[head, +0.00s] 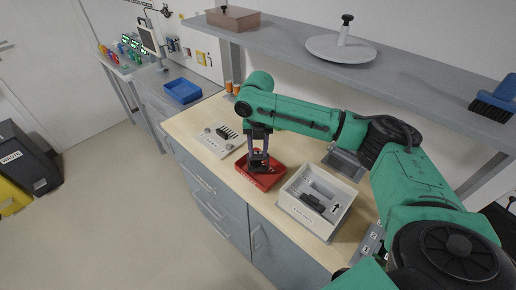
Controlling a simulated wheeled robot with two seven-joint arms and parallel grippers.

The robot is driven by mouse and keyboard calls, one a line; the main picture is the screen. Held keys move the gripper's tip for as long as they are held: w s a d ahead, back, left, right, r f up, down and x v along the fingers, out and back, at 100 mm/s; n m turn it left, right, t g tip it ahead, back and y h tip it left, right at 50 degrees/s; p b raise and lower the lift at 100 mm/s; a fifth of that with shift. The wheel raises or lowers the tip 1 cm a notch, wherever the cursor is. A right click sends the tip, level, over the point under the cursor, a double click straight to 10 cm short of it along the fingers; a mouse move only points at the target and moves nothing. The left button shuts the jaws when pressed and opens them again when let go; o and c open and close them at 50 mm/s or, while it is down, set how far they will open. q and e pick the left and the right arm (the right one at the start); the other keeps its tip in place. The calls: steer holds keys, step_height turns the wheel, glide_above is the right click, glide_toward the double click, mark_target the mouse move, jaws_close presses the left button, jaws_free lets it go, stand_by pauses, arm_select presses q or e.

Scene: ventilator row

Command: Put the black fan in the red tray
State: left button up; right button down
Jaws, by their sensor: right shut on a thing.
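The red tray (268,182) lies on the wooden worktop, left of a white box. My right gripper (259,163) points down over the red tray. It is shut on a small dark thing, which looks like the black fan (258,167). The fan is low, at or just above the tray's floor; I cannot tell whether it touches. The gripper fingers hide part of it. My left gripper is not in view.
The white box (291,206) with a dark part inside stands right of the tray. A pale board (221,142) with dark slots lies to the left. A grey shelf (400,80) hangs above the worktop's back. A blue bin (182,91) stands further left.

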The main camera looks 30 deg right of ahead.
steer(key=shift+f, duration=0.5)
steer(key=c, duration=0.5)
jaws_free()
steer(key=shift+r, duration=0.45)
step_height(320, 180, up, 12)
steer(key=b, duration=0.2)
steer(key=shift+r+b, duration=0.2)
steer(key=shift+b, duration=0.1)
